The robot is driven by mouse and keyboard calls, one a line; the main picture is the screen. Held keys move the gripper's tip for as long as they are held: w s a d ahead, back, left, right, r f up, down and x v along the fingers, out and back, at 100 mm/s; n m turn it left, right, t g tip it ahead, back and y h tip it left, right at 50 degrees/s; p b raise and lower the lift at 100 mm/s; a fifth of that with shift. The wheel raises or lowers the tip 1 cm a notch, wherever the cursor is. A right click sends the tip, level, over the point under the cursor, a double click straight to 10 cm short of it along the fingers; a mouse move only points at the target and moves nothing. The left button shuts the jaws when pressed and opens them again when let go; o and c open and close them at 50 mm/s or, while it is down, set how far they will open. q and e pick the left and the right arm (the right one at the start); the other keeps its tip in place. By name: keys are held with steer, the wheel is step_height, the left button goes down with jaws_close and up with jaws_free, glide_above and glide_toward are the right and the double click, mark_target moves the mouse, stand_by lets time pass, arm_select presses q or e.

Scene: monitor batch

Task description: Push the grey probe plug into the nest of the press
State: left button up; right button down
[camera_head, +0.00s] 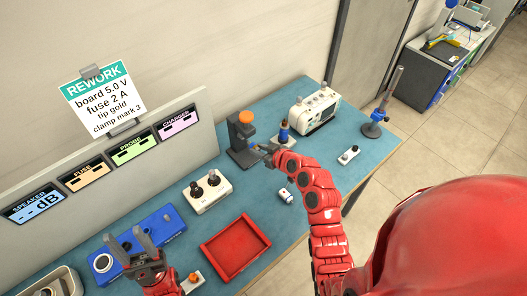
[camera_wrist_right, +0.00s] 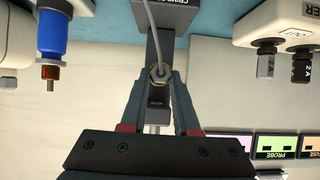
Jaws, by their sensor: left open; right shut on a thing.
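The press (camera_head: 238,142) is dark grey with an orange knob and stands at the back of the blue table. My right gripper (camera_head: 262,150) is at the press's right side. In the right wrist view my right gripper (camera_wrist_right: 158,95) is shut on the grey probe plug (camera_wrist_right: 158,102), which has a grey cable and a metal tip. A dark grey part with lettering, seemingly the press (camera_wrist_right: 180,4), shows behind the cable. The nest is not clear, and I cannot tell whether the plug touches it. My left gripper (camera_head: 129,240) is open and empty over a blue device.
A white block with two dark knobs (camera_head: 208,190), a red tray (camera_head: 235,249) and a blue device (camera_head: 165,226) lie left of my right arm. A blue bottle-like tool (camera_head: 284,131) and a white instrument (camera_head: 318,110) stand right of the press. A small white cylinder (camera_head: 285,196) lies nearby.

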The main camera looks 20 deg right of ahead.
mark_target(251, 143)
steer(key=shift+w+a+r, duration=0.2)
steer(key=shift+w, duration=0.35)
steer(key=shift+w+f, duration=0.1)
steer(key=shift+f, duration=0.05)
steer(key=shift+w+a, duration=0.1)
steer(key=shift+w, duration=0.35)
steer(key=shift+w+a+b, duration=0.3)
steer(key=shift+w+b, duration=0.1)
steer(key=shift+w, duration=0.35)
steer(key=shift+w+a+b, duration=0.15)
steer(key=shift+w+b, duration=0.25)
steer(key=shift+b, duration=0.25)
stand_by(1.6)
steer(key=c, duration=0.6)
jaws_free()
steer(key=v, duration=1.7)
steer(key=shift+s, duration=0.25)
